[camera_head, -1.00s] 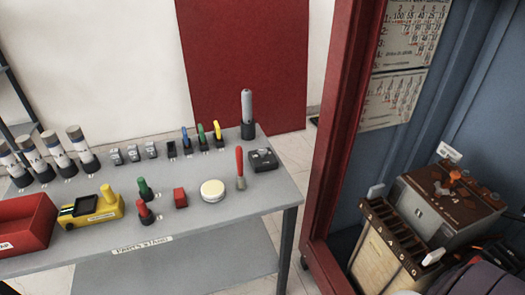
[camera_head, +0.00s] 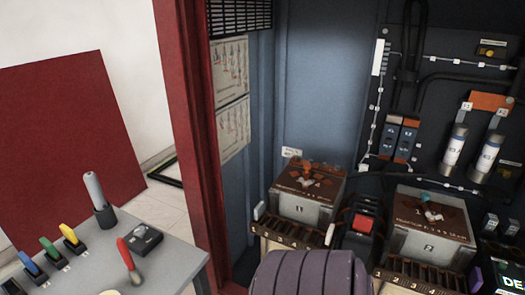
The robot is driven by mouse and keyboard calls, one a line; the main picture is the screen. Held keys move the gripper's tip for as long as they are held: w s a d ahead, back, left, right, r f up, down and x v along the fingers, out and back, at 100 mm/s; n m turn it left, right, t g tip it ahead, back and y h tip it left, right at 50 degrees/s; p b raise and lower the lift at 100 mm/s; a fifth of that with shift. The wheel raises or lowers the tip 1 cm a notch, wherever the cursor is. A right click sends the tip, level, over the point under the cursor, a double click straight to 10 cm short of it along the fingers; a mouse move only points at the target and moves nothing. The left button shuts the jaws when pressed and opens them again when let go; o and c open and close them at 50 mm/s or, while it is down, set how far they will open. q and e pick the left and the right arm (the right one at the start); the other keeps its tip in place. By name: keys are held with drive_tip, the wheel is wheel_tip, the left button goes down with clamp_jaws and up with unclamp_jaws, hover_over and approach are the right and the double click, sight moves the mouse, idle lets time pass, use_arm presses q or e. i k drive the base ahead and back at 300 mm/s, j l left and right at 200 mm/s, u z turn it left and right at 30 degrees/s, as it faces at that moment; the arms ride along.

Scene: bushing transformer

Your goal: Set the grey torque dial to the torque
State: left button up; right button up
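A small dark grey box with a round dial on top (camera_head: 145,239) lies on the right part of the grey table in the head view. It looks like the torque dial, but its setting is too small to read. A grey cylindrical tool (camera_head: 94,188) stands upright in a dark holder to its left. Neither of my grippers shows. A dark ribbed shape (camera_head: 310,273) at the bottom centre covers part of the cabinet's lower front; I cannot tell which part of what it is.
A red cabinet post (camera_head: 186,120) stands right of the table. Inside the cabinet are two brown-topped transformers (camera_head: 305,195) (camera_head: 432,222), a red switch (camera_head: 363,223) and silver cylinders (camera_head: 455,148).

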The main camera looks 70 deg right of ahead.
sight(140, 231)
drive_tip(key=i+j+z, duration=0.15)
drive_tip(key=z, duration=0.35)
drive_tip(key=i+j+z, duration=0.1)
drive_tip(key=j+z, duration=0.15)
drive_tip(key=z, duration=0.25)
drive_tip(key=j+z, duration=0.25)
drive_tip(key=z, duration=0.25)
drive_tip(key=i, duration=0.05)
